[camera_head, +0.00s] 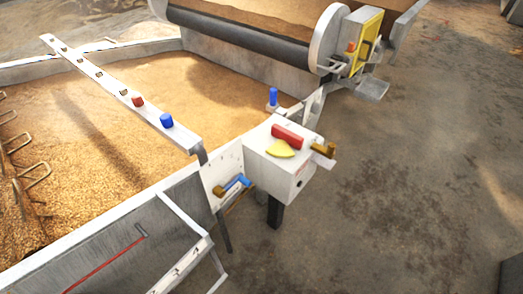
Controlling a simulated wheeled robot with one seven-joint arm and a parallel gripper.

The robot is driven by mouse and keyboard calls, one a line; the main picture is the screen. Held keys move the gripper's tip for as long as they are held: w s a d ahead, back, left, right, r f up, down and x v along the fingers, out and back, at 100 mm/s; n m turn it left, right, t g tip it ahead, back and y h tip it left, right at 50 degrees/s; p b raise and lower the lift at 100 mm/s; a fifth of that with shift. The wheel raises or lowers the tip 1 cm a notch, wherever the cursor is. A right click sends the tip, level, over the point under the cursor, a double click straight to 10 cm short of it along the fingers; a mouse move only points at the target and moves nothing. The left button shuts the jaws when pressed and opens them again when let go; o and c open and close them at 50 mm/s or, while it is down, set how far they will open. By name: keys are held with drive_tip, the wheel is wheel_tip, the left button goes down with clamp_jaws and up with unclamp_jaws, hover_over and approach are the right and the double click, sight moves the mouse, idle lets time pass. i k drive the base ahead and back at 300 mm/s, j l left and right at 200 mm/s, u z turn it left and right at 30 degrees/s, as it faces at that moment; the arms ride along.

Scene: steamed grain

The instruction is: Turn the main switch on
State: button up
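A white box (270,168) on a dark post stands at the near right corner of the grain bed. On its top are a red bar-shaped handle (288,137) and a yellow wedge-shaped piece (281,149). A brown lever-like part (323,150) sticks out at its right. No label tells me which of these is the main switch, and I cannot tell its position. My gripper is not in view, and nothing is seen touching the box.
A grain bed (90,140) fills the left. A white rail (106,87) with red and blue knobs crosses it. A blue handle (237,184) sits left of the box. A large roller (250,40) with a yellow-framed panel (366,42) stands behind.

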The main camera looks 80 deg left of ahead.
sight(281, 149)
drive_tip(key=u, duration=3.3)
